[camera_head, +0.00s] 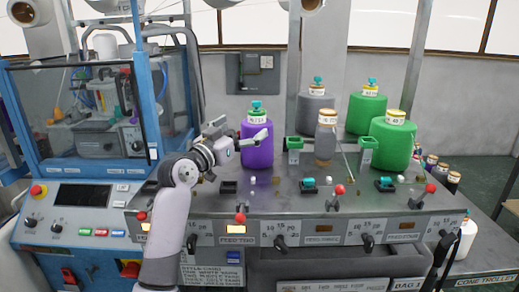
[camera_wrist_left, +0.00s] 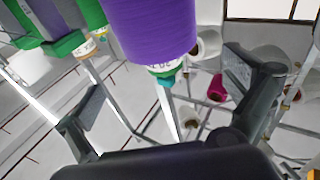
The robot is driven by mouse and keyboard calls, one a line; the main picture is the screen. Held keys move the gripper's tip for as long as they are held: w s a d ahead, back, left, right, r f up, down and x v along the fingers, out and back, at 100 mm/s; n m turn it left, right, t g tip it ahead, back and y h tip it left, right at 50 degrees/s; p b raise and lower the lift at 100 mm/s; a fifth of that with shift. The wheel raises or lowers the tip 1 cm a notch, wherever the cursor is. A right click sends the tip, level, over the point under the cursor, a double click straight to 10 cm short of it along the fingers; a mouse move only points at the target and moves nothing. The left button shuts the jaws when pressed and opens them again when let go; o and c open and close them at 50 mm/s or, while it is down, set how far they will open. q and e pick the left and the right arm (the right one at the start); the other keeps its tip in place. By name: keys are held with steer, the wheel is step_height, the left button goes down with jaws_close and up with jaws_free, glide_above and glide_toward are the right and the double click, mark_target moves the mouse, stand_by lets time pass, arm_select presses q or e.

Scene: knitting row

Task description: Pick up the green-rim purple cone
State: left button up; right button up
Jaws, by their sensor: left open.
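The purple cone (camera_head: 257,152) stands upright on the grey machine top, with a white label and a green top. My left gripper (camera_head: 240,132) is open at its upper left side, one finger crossing in front of the cone's upper part. In the left wrist view a large purple cone (camera_wrist_left: 150,28) with a white label and teal tip hangs into the upper middle, between the spread fingers of my left gripper (camera_wrist_left: 170,100). Nothing is gripped; I cannot tell whether a finger touches the cone. My right gripper is not in view.
Green cones (camera_head: 391,145) and (camera_head: 366,112) and grey cones (camera_head: 325,143) and (camera_head: 315,112) stand to the right. A blue-framed cabinet (camera_head: 145,80) is at left. Red-knobbed levers line the front edge.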

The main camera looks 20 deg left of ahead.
mark_target(252, 121)
arm_select(q)
steer(key=shift+p+x, duration=0.45)
steer(key=shift+x, duration=0.3)
steer(key=shift+w+d+r+p, duration=0.15)
steer(key=shift+w+r+p, duration=0.2)
steer(key=shift+w+r, duration=0.05)
steer(key=x, duration=0.1)
steer(key=p+x, duration=0.2)
steer(key=x, duration=0.1)
steer(key=shift+w+f, duration=0.2)
steer(key=shift+w, duration=0.3)
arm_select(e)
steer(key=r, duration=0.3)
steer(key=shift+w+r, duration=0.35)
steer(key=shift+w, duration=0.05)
arm_select(q)
steer(key=shift+c, duration=0.5)
steer(key=shift+f, duration=0.1)
steer(key=c, duration=2.3)
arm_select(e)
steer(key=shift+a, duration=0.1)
